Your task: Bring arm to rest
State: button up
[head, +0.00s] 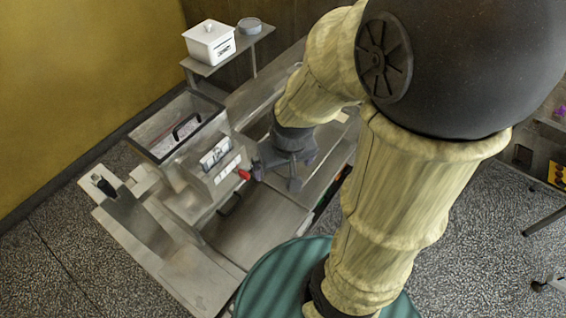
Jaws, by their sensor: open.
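My gripper (276,178) is at the end of my arm, above the metal machine (245,235). It is open, with its two dark fingers apart and nothing seen between them. The left finger is close to a red knob (244,174) on the machine's front box (217,171); I cannot tell whether they touch. My cream-coloured arm covers the middle and right of the head view and hides part of the machine's right side.
An open bin with a black handle (180,123) sits behind the box. A side shelf (235,52) holds a white lidded container (209,42) and a round tin (249,26). A yellow wall (80,80) stands at left. The speckled floor (60,260) is clear at lower left.

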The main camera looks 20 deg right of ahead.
jog(key=shift+f, duration=0.1)
jog(key=b+x, duration=0.2)
jog(key=b, duration=0.1)
jog(key=s+b+x, duration=0.1)
jog(key=b+x, duration=0.1)
jog(key=x, duration=0.1)
jog(key=shift+f+b, duration=0.35)
jog(key=shift+b, duration=0.05)
